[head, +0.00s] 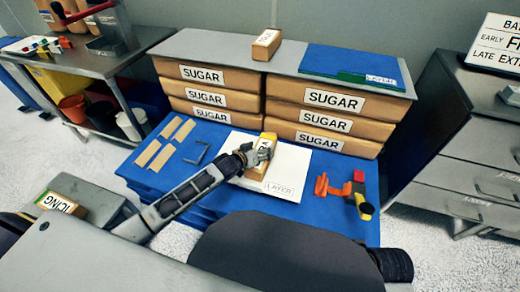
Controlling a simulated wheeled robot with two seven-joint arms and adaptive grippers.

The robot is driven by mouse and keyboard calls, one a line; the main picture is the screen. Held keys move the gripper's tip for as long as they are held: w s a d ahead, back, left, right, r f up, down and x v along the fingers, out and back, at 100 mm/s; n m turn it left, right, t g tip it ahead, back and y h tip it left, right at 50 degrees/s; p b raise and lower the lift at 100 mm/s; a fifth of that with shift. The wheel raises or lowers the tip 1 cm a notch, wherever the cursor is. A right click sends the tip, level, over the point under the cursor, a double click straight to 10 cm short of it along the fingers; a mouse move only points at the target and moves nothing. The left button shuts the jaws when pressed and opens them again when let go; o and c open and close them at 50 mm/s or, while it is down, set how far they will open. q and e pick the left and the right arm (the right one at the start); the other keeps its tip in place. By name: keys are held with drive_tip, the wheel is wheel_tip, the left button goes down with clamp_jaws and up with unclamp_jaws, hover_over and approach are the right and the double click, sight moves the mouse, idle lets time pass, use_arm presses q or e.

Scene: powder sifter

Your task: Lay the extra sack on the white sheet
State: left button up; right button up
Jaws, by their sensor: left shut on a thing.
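My left gripper (257,157) reaches in from the left and is shut on this sack. The fingers hide part of its label. I cannot tell whether the sack's underside touches the sheet. My right gripper is not in view.
Stacked SUGAR sacks (335,101) stand behind the sheet under a grey top bearing a small tan block (267,44) and a blue mat (350,62). Tan strips (160,140) lie left. A red-and-yellow tool (357,190) lies right. An ICING sack (60,204) is lower left.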

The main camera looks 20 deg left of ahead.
use_arm(q)
drive_tip(key=shift+w+r, duration=0.1)
drive_tip(key=shift+r, duration=0.1)
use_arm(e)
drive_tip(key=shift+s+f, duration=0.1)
use_arm(q)
drive_tip(key=o, duration=1.4)
drive_tip(key=shift+f, duration=0.2)
drive_tip(key=o, duration=0.4)
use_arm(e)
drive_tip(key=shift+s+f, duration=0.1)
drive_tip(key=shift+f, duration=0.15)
use_arm(q)
drive_tip(key=shift+o, duration=0.2)
drive_tip(key=shift+r, duration=0.1)
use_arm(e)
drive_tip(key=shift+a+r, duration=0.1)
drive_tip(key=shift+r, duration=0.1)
